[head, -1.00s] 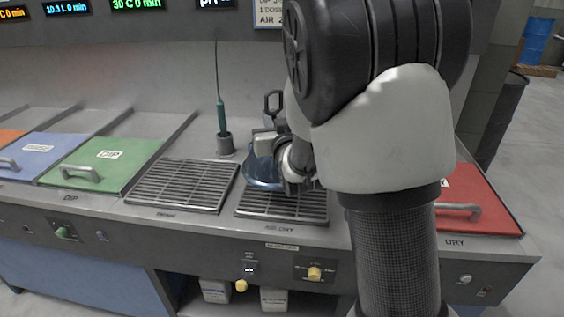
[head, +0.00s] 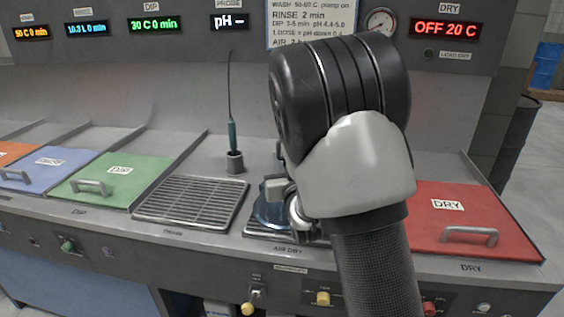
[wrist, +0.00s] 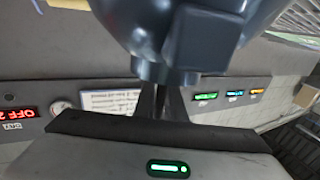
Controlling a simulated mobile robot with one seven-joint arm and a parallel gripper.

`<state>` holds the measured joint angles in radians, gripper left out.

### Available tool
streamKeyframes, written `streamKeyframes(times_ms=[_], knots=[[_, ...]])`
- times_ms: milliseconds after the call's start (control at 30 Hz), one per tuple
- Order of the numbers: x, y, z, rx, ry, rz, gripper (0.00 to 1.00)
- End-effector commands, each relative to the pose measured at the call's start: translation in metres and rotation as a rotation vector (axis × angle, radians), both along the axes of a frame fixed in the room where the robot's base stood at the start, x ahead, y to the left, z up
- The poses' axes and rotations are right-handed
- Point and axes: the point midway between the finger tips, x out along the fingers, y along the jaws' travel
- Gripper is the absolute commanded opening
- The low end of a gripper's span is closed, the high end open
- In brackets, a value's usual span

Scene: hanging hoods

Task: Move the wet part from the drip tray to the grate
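The wet part, a shiny dark-blue metal piece (head: 268,210), is at the air-dry grate (head: 258,236). Its underside is hidden, so I cannot tell whether it touches the bars. In the wrist view the part (wrist: 215,15) fills the top, with a stubby end at my gripper (wrist: 161,98). The gripper's narrow fingers are close together on that end. In the head view my arm hides most of the gripper (head: 293,208) and the grate's right side. The slatted drip tray (head: 190,200), left of the grate, is empty.
A green probe (head: 232,138) stands in a holder (head: 235,163) behind the drip tray and grate. A green dip lid (head: 115,180) is at left, a red dry lid (head: 465,215) at right. A panel with displays (head: 155,24) spans the back.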

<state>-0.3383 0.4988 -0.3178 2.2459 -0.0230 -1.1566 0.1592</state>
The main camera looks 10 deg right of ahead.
Motion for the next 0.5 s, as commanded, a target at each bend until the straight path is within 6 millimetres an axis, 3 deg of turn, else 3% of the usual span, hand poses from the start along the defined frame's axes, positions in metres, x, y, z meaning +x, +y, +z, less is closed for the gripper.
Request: streamKeyframes(times_ms=[100, 500], knots=[[0.0000, 0.0001, 0.0003, 0.000, 0.001, 0.000, 0.26], [-0.0034, -0.0004, 0.0042, 0.000, 0.001, 0.000, 0.26]])
